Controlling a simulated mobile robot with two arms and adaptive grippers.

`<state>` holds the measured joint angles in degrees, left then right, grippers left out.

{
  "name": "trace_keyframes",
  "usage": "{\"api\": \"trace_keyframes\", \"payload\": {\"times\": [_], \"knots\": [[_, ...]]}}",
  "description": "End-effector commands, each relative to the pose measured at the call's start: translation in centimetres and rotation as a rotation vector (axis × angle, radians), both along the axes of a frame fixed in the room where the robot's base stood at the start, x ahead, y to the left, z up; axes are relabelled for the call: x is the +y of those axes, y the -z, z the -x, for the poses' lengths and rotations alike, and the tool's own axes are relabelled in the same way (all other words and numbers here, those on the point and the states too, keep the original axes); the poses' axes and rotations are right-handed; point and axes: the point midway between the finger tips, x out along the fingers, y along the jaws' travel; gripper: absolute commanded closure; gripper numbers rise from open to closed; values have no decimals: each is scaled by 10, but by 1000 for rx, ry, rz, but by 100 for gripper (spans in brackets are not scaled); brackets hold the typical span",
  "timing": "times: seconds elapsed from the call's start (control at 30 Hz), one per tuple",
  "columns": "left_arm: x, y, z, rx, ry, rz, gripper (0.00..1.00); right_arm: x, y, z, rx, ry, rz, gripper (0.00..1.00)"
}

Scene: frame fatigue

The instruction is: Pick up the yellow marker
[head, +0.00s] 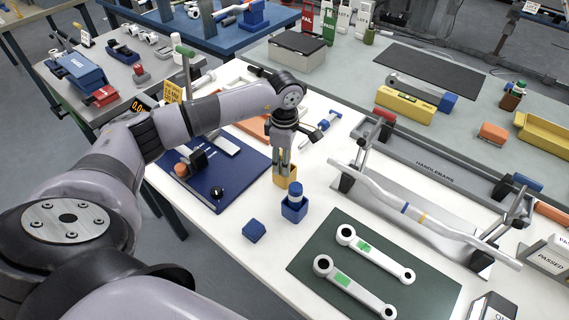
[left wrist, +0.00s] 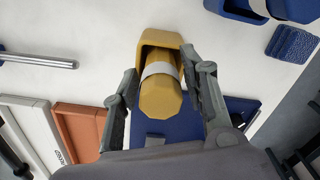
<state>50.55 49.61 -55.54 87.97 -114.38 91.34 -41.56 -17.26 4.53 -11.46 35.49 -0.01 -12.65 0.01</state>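The yellow marker (left wrist: 160,95) stands in a yellow holder (left wrist: 160,38) and has a white band around it. In the head view the yellow holder (head: 288,180) is on the white table, and the marker is mostly hidden by my gripper. My left gripper (head: 283,168) points down over it. In the left wrist view my left gripper's fingers (left wrist: 160,68) are spread on either side of the marker, with small gaps visible. My right gripper is not in view.
A blue marker in a blue holder (head: 293,208) stands close in front, with a blue block (head: 253,230) beside it. A dark blue board (head: 225,180) lies to the left. A green mat (head: 330,275) with two crank arms is in front, and a handlebar fixture (head: 420,210) is to the right.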

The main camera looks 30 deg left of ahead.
Motion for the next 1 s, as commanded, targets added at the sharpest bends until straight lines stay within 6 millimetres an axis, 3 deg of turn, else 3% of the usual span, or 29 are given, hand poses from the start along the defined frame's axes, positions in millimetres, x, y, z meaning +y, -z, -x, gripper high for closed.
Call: {"api": "trace_keyframes", "payload": {"times": [0.57, 1.0], "knots": [[0, 0, 0, 0, -1, 0, 100, 0, 0, 0, -1, 0, 0, 100], [1, -12, -1, -2, -2, -1, 100, 0, 3, -1, -2, 0, 1, 100]]}}
